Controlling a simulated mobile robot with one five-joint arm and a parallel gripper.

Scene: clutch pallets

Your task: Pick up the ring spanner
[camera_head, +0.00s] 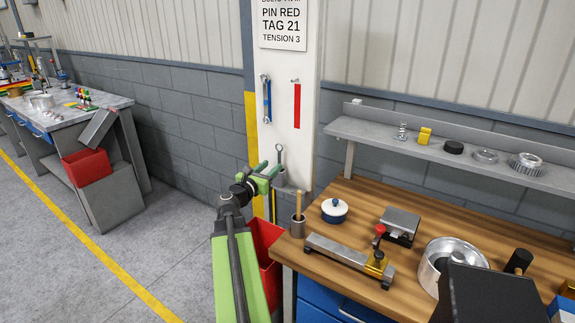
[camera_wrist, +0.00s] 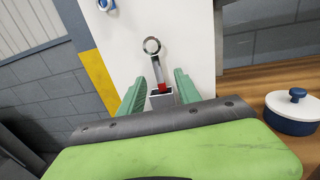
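The ring spanner (camera_head: 279,153) stands upright in front of the white post in the head view, its ring end up. In the wrist view the spanner (camera_wrist: 153,47) shows a silver ring and shank, with red low down where it enters a small grey holder (camera_wrist: 161,98). My gripper (camera_head: 269,171) is beside the spanner and holder. In the wrist view my gripper (camera_wrist: 160,78) is open, its two green fingers on either side of the lower shank and holder, with gaps showing. The spanner's lower end is hidden in the holder.
A blue-handled spanner (camera_head: 267,99) and a red strip (camera_head: 297,106) are on the post. A red bin (camera_head: 266,245) is below my arm. The wooden bench (camera_head: 330,268) at right carries a lidded white-and-blue pot (camera_head: 334,211) and a cup (camera_head: 298,228) with a wooden handle.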

